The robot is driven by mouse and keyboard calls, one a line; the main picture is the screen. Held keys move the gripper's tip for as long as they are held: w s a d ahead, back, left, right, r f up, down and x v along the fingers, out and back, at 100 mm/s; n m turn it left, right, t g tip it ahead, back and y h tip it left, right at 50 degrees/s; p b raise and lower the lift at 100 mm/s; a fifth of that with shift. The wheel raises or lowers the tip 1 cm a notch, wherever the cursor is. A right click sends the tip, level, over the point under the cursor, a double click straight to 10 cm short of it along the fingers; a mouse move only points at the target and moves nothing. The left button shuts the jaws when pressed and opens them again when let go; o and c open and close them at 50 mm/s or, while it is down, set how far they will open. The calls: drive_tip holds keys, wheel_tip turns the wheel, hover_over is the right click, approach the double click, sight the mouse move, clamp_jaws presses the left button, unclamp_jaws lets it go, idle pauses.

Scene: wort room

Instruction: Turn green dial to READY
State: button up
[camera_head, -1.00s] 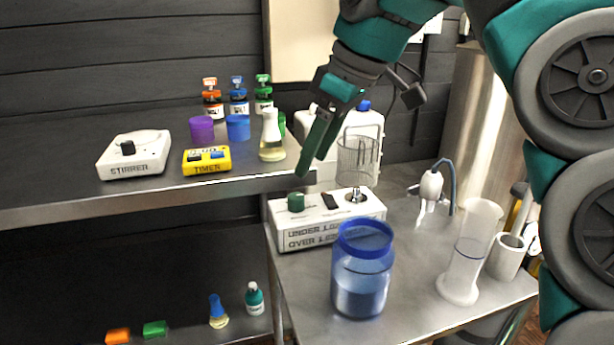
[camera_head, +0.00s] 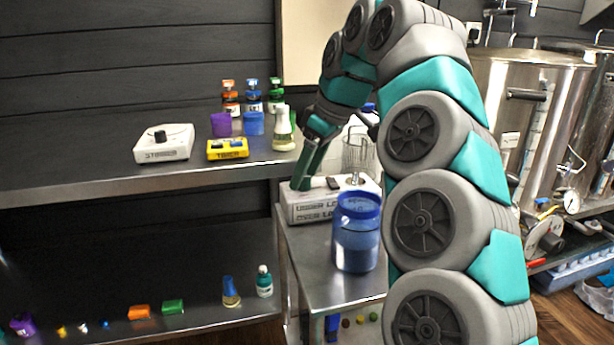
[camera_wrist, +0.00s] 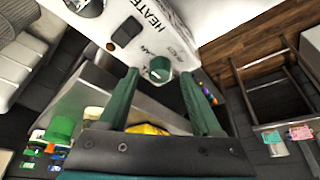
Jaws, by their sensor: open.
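The white device (camera_head: 312,212) with a lettered front sits on the small steel table, below my gripper (camera_head: 299,187). The green dial is hidden behind my fingers in the head view. In the wrist view the green dial (camera_wrist: 159,68) stands on the white device (camera_wrist: 146,30), which bears lettering starting "HEATE". My gripper (camera_wrist: 160,76) is open, with one finger on each side of the dial and visible gaps. Where the dial points and the READY mark cannot be read.
A wire basket (camera_head: 357,152) stands on the device's right side. A blue-lidded jar (camera_head: 357,240) stands in front of it. The upper shelf at left holds a stirrer (camera_head: 164,145), a yellow timer (camera_head: 228,149), a flask (camera_head: 283,130) and several bottles.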

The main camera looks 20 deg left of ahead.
drive_tip(key=shift+f, duration=0.2)
drive_tip(key=shift+c, duration=0.3)
drive_tip(key=shift+a, duration=0.1)
clamp_jaws()
